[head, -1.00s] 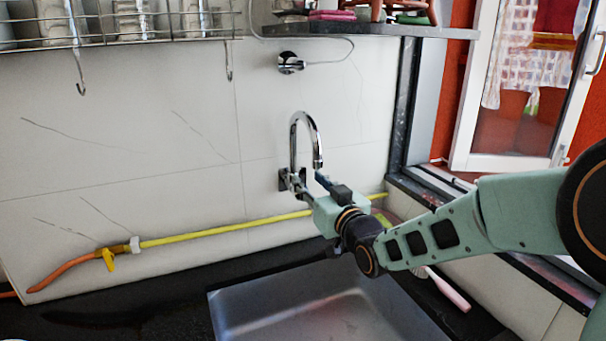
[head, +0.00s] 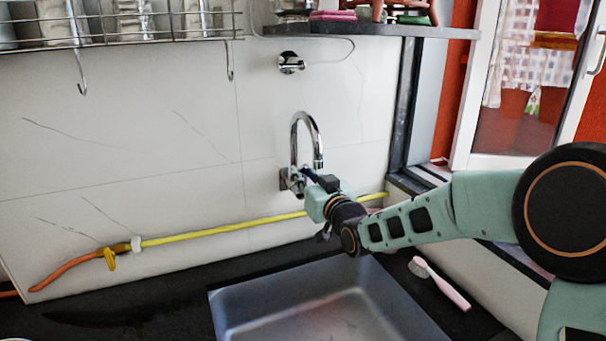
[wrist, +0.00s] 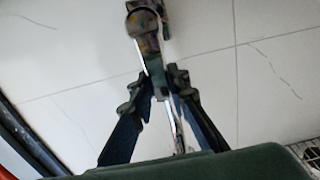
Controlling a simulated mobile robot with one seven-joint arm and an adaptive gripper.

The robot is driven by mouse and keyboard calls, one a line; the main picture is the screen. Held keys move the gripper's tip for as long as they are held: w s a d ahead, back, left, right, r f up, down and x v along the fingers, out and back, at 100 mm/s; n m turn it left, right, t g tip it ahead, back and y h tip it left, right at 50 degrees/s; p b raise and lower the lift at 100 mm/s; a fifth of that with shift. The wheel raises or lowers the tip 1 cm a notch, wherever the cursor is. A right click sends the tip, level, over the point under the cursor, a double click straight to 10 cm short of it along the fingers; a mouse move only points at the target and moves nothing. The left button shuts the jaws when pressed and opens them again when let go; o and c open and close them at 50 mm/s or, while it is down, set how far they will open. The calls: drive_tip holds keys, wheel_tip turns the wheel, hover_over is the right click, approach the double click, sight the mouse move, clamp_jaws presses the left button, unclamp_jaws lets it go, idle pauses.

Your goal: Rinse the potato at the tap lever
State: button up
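The chrome tap (head: 298,130) is on the white wall above the sink (head: 285,291). Its lever cannot be told clearly from the metal fittings at the tap's base (head: 285,180). My gripper (head: 305,173) is beside that base, below the spout's mouth; whether it touches is unclear. No potato shows in either view.
A yellow pipe (head: 220,230) runs along the wall behind the sink. A pink-handled brush (head: 440,285) lies on the dark counter to the right. A wire rack (head: 120,25) with hooks hangs at upper left, and a shelf (head: 370,30) juts out above the tap.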

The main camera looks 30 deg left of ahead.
clamp_jaws()
drive_tip(key=shift+w+d+f+m+b, duration=0.2)
drive_tip(key=shift+w+d+m+b, duration=0.15)
drive_tip(key=shift+m+b, duration=0.35)
drive_tip(key=shift+w+d+m+b, duration=0.25)
drive_tip(key=shift+w+m+b, duration=0.15)
drive_tip(key=shift+m, duration=0.6)
drive_tip(key=o, duration=0.8)
unclamp_jaws()
drive_tip(key=shift+s, duration=0.1)
drive_tip(key=v, duration=1.2)
drive_tip(key=shift+r, duration=0.1)
